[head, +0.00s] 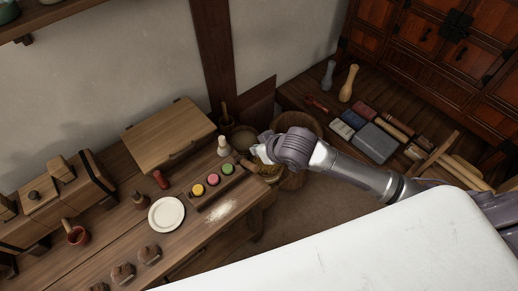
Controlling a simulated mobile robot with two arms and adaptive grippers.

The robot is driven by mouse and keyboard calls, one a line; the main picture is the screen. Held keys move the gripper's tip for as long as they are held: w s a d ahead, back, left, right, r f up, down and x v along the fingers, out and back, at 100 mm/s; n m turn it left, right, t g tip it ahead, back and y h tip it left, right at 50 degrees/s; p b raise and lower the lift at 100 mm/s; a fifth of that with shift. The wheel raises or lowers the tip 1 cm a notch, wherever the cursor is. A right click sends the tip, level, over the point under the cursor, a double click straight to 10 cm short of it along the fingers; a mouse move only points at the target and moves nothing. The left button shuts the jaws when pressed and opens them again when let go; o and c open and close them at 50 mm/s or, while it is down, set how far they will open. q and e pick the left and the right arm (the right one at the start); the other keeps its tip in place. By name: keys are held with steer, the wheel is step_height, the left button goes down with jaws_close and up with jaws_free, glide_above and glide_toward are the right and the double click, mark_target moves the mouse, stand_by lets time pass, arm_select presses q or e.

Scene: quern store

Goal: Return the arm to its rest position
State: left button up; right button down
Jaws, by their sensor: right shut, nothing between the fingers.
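My right arm comes in from the right edge and reaches across to the middle of the head view. Its right gripper (259,156) is at the right end of the wooden worktable (187,233), close to a low tray with small coloured rounds (213,180). The gripper is shut and empty; its fingers are small and partly hidden by the wrist. I cannot tell whether it touches anything on the table. My left gripper is not in the head view.
A white plate (166,214), a pale peg-shaped piece (223,146) and a wooden board box (168,136) are on the table. Behind the wrist stands a round tub (297,123). A low shelf with blocks (374,143) is at the right. Floor (310,224) shows below the arm.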

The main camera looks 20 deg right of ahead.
steer(key=shift+s+r, duration=0.25)
steer(key=shift+r, duration=0.15)
steer(key=shift+d, duration=0.1)
